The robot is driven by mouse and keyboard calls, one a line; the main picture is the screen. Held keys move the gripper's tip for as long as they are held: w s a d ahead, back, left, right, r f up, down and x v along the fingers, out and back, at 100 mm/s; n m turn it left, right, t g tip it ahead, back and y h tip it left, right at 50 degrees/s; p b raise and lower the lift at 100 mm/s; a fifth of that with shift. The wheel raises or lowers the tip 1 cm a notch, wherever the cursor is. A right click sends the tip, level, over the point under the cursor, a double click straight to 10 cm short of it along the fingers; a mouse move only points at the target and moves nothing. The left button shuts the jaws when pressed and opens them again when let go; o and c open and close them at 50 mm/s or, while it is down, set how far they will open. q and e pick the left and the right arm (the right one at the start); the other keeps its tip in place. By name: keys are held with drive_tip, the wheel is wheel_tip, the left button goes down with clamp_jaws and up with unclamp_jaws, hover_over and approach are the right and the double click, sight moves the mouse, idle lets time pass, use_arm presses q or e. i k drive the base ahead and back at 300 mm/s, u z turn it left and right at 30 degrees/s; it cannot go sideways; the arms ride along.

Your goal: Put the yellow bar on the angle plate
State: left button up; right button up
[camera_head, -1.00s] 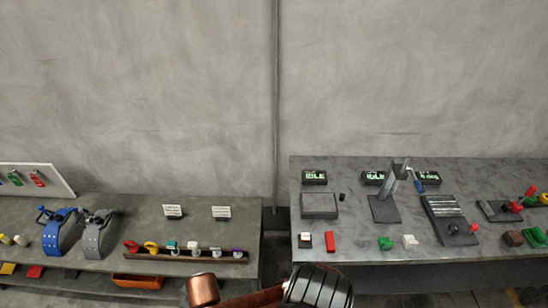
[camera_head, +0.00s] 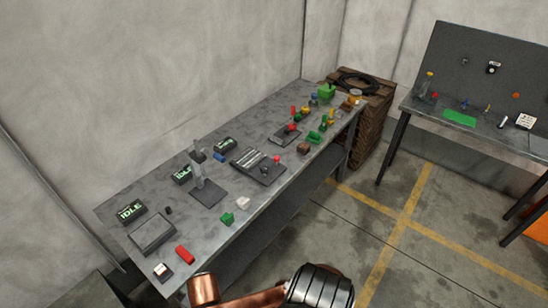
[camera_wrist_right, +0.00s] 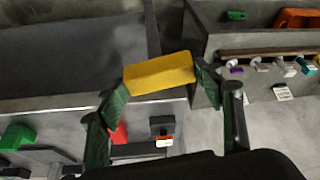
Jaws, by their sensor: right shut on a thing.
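The yellow bar (camera_wrist_right: 160,73) is in the right wrist view, lying nearly level across the gap between the fingers. My right gripper (camera_wrist_right: 161,88) is shut on it, with one dark green pad at each end of the bar. In the head view a grey upright on a flat dark base (camera_head: 208,193) stands on the long grey bench; I cannot tell whether it is the angle plate. The bar and both grippers are outside the head view. My left gripper is in neither view.
The long grey bench (camera_head: 213,239) also bears a red block (camera_head: 185,254), a green block (camera_head: 227,218), a white block (camera_head: 243,203) and a grey box (camera_head: 152,234). A wooden crate (camera_head: 368,125) and a second bench (camera_head: 424,111) stand beyond. The floor (camera_head: 400,235) between is clear.

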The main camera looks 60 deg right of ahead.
sight(252, 159)
drive_tip(key=z, duration=0.95)
drive_tip(key=i, duration=0.2)
